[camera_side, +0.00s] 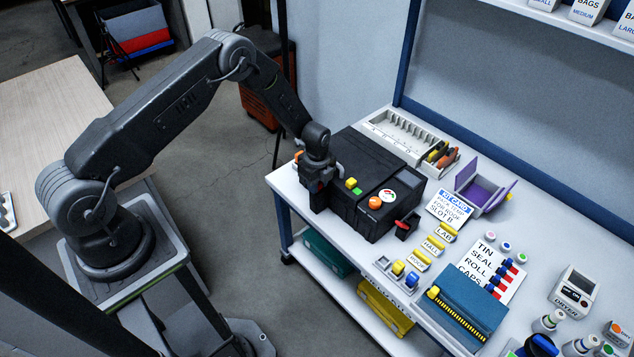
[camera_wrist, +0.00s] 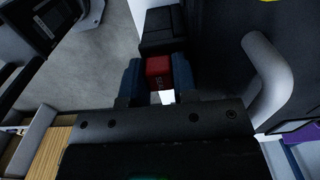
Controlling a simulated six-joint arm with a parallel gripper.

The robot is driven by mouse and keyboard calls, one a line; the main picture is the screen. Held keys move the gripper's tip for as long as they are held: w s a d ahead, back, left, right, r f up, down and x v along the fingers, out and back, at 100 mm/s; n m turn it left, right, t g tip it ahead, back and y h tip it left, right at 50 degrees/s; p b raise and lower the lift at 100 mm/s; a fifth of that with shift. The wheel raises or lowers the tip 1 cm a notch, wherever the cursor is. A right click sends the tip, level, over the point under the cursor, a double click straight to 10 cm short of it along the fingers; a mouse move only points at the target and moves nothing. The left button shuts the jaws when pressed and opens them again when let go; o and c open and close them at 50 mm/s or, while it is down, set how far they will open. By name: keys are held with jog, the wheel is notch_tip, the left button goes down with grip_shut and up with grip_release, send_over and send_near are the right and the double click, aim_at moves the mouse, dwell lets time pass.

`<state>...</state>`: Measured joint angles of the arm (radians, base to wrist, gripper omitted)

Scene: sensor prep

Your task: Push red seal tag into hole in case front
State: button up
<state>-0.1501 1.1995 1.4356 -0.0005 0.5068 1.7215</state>
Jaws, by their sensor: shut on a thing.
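My gripper (camera_side: 318,197) is at the left end of the black case (camera_side: 358,209) on the bench. In the wrist view, my gripper (camera_wrist: 158,76) is shut on the red seal tag (camera_wrist: 158,71), held between two blue fingertips. Small pale marks show on the tag's face. A black block (camera_wrist: 163,36) beside the dark case wall (camera_wrist: 222,48) lies directly beyond the tag. I cannot tell whether the tag touches it or sits partly in a hole. The hole itself is not visible.
A grey curved handle (camera_wrist: 268,80) stands out right of my gripper in the wrist view. A compartment tray (camera_side: 393,134), an open purple box (camera_side: 483,190) and a teal box (camera_side: 468,303) share the bench.

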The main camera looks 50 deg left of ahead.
jog(key=shift+f, duration=0.2)
dwell(0.6)
jog(key=o, duration=0.9)
jog(key=shift+o, duration=0.2)
jog(key=shift+w, duration=0.1)
jog(key=shift+r, duration=0.1)
jog(key=shift+c, duration=1.2)
jog(key=shift+o, duration=0.3)
jog(key=shift+w, duration=0.1)
jog(key=shift+r, duration=0.1)
